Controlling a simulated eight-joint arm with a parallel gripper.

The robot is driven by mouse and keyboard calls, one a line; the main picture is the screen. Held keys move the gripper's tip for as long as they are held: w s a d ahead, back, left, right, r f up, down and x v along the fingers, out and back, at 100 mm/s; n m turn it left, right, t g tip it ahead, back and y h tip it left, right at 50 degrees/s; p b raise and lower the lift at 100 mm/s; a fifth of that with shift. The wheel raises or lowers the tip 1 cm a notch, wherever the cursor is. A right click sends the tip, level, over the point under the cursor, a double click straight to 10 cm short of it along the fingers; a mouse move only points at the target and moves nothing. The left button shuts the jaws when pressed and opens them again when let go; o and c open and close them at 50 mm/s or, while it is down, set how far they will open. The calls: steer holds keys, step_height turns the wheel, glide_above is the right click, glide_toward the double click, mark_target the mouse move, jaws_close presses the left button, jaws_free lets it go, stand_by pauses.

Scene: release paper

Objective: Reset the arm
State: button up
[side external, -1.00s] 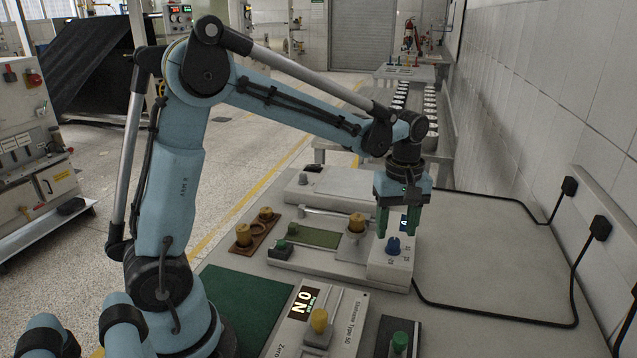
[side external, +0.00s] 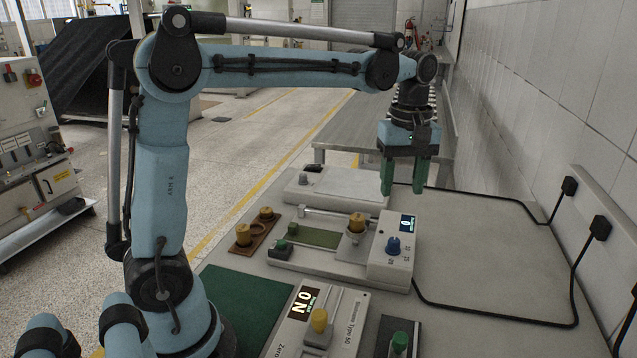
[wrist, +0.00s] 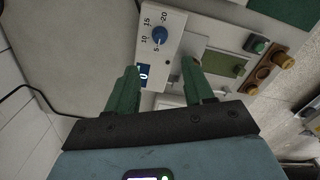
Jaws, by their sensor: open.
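My gripper (side external: 403,187) has two green fingers, spread apart with nothing between them. It hangs pointing down in the air, above and behind the white instrument box (side external: 383,262) with the blue knob (side external: 393,245) and small lit display (side external: 407,223). In the wrist view my gripper (wrist: 158,80) shows its fingers apart, with the blue knob (wrist: 160,35) and the display (wrist: 144,72) beyond them. My forearm is raised and close to level.
A brass cylinder (side external: 357,223) stands on the apparatus beside the box. More brass pieces sit in a brown holder (side external: 254,236) to the left. A front instrument (side external: 317,315) has a yellow knob. Black cables cross the bench (side external: 470,250), whose right part is otherwise clear.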

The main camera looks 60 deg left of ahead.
steer(key=shift+s, duration=0.1)
steer(key=s+d+f+m+t, duration=0.1)
steer(key=s+f+m+t, duration=0.1)
steer(key=s+m, duration=0.4)
steer(key=s+d+f+m+t, duration=0.1)
steer(key=s+f+m+t, duration=0.2)
steer(key=s+m+t, duration=0.2)
steer(key=s+m, duration=0.1)
steer(key=m, duration=0.1)
steer(key=shift+d+f+m, duration=0.15)
steer(key=shift+f+m, duration=0.15)
steer(key=shift+f, duration=0.05)
